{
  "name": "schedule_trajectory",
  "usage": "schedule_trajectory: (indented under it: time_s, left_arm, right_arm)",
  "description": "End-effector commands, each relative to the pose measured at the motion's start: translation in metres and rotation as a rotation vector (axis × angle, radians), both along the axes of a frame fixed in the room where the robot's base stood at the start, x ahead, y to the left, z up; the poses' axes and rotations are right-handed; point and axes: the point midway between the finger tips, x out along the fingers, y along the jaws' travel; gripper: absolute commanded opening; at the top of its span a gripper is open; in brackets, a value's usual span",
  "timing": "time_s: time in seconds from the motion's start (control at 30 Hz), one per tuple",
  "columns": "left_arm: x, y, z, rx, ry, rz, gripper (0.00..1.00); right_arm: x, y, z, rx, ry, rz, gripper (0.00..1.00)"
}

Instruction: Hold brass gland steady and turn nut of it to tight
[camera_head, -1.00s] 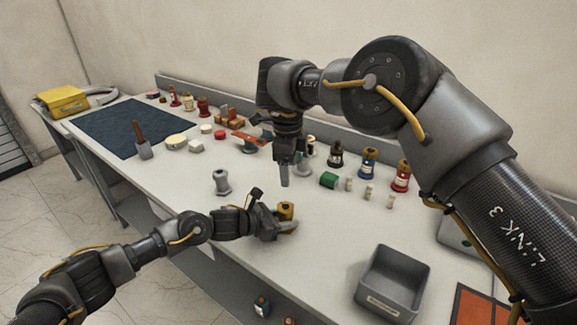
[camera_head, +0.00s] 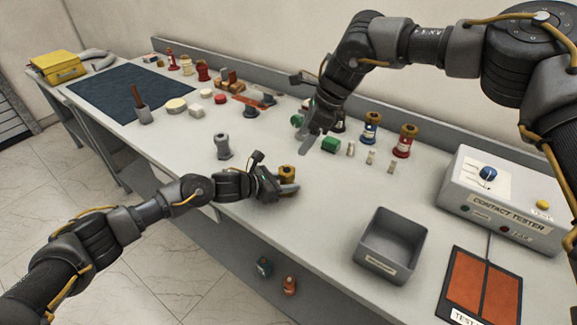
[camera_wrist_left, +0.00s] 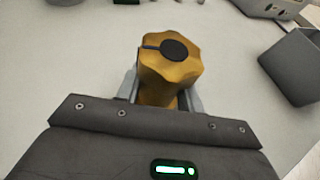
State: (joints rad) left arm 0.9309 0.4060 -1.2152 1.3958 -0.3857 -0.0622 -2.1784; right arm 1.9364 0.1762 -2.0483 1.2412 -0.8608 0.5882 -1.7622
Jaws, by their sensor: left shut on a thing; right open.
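The brass gland (camera_head: 287,172) stands on the bench near its front edge. The grip hides the lower part of the gland. My right gripper (camera_head: 308,145) is open above the bench, behind and slightly right of the gland, apart from it and near a green cylinder.
The green cylinder (camera_head: 331,144) lies beside my right gripper. A grey bin (camera_head: 391,246) and a contact tester (camera_head: 506,205) stand to the right. A grey metal fitting (camera_head: 223,146) stands left of the gland. Several bushings line the back. Bench between gland and bin is clear.

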Motion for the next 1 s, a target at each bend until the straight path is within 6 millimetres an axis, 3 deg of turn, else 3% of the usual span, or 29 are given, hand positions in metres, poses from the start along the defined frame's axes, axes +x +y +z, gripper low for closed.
schedule_trajectory:
  time_s: [0.17,0.6,0.8,1.0]
  left_arm:
    - [0.000,0.000,0.000,0.000,0.000,0.001,0.04]
    - [0.000,0.000,0.000,0.000,0.000,0.001,0.04]
    - [0.000,0.000,0.000,0.000,0.000,0.001,0.04]
    - [0.000,0.000,0.000,0.000,0.000,0.001,0.04]
  right_arm:
    - [0.000,0.006,-0.016,-0.002,0.005,-0.001,0.68]
    - [0.004,0.037,-0.091,-0.002,0.005,-0.001,0.68]
    - [0.005,0.043,-0.108,-0.002,0.004,-0.002,0.68]
    - [0.005,0.045,-0.111,-0.002,0.003,-0.002,0.68]
